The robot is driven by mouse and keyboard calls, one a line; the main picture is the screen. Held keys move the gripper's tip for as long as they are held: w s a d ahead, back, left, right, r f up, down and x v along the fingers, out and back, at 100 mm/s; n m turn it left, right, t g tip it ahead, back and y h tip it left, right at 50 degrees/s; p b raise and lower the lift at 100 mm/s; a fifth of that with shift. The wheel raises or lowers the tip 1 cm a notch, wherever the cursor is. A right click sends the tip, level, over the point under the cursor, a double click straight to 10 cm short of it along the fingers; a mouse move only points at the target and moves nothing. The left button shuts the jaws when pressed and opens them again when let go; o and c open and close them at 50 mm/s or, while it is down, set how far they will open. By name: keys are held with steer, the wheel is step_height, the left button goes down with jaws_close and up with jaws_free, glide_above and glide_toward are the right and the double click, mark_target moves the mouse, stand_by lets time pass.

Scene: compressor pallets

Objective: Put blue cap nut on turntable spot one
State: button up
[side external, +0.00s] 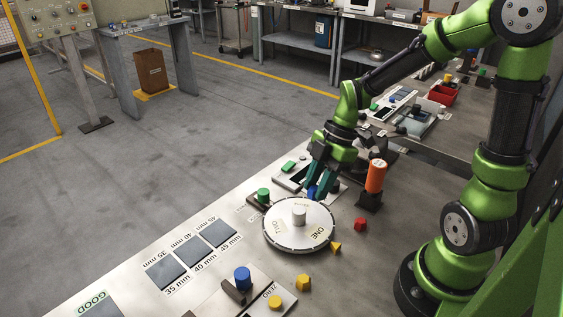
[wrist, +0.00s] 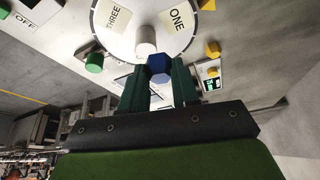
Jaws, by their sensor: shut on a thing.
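The white round turntable (side external: 270,240) sits on the metal bench, with a pale peg (side external: 299,214) at its centre. In the side view its labels ONE (side external: 318,231) and TWO show; the wrist view shows ONE (wrist: 180,18) and THREE (wrist: 113,17). My gripper (side external: 317,188) is at the far side of the turntable, pointing down. It is shut on the blue cap nut (wrist: 159,67), which shows between the green fingertips near the peg in the wrist view. In the side view the nut (side external: 311,193) is partly hidden by the fingers. I cannot tell whether it touches the disc.
An orange cylinder (side external: 376,176) stands right of the turntable. A red piece (side external: 360,224) and yellow pieces (side external: 304,283) lie around its near right side. A green knob (side external: 264,195) stands at its left, and another blue piece (side external: 242,276) nearer the front.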

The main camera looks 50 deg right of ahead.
mark_target(316, 235)
steer(key=s+f+n, duration=0.1)
steer(key=a+f+n+g, duration=0.1)
steer(key=n, duration=0.1)
steer(key=s+a+f+n+g, duration=0.1)
steer(key=f, duration=0.1)
steer(key=shift+s+n, duration=0.3)
steer(key=shift+s, duration=0.05)
steer(key=shift+d+f, duration=0.1)
steer(key=shift+f, duration=2.1)
steer(key=shift+f, duration=0.1)
steer(key=o, duration=0.7)
steer(key=shift+o, duration=0.2)
